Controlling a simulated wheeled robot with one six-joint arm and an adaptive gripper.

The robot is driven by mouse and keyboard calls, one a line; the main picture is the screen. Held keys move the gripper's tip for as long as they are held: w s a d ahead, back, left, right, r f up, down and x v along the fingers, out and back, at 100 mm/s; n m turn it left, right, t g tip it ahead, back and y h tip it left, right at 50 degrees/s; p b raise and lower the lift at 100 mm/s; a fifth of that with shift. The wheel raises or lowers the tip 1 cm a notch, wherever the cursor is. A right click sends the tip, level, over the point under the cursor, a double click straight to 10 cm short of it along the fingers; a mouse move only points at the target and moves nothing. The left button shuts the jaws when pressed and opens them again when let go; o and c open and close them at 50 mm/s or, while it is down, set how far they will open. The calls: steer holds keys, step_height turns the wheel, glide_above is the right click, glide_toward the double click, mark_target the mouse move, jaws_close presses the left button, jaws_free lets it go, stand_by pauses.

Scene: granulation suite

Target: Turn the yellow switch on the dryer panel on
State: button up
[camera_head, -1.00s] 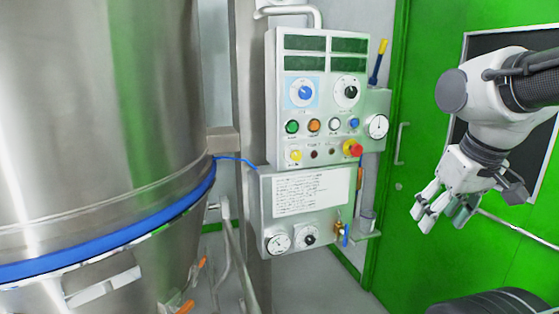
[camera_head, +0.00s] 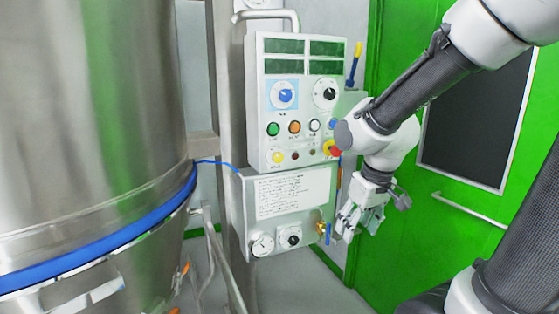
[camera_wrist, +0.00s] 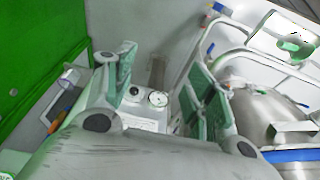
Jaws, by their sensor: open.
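The dryer panel (camera_head: 297,110) is a pale grey box on a column, with displays, dials and rows of buttons. The yellow switch (camera_head: 278,157) is a small round yellow knob at the lower left of the panel's bottom row. Whether it is on or off is too small to tell. My gripper (camera_head: 351,228) is open and empty, below and right of the switch, in front of the lower box's right side and apart from the switch in the picture. In the wrist view its two green-padded fingers (camera_wrist: 160,92) stand apart. The yellow switch cannot be made out there.
A lower box with a text label (camera_head: 292,194) and gauges hangs under the panel. A red emergency knob (camera_head: 334,148) is partly behind my arm. A large steel vessel (camera_head: 90,110) with a blue band (camera_head: 90,243) fills the left. A green door (camera_head: 462,211) stands behind right.

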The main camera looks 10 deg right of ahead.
steer(key=w+a+f+n+t, duration=0.1)
steer(key=w+a+f, duration=0.15)
steer(key=w, duration=0.35)
steer(key=w+a+f+n+t, duration=0.2)
steer(key=w+f, duration=0.2)
steer(key=w, duration=0.2)
steer(key=n+t+y, duration=0.3)
steer(key=n+t, duration=0.2)
steer(key=t, duration=0.7)
glide_toward(279, 159)
steer(key=w, duration=0.4)
steer(key=w+a, duration=0.1)
steer(key=w, duration=0.4)
steer(key=shift+w+a+r, duration=0.1)
steer(key=shift+w+a, duration=0.1)
steer(key=shift+a, duration=0.2)
steer(key=c, duration=1)
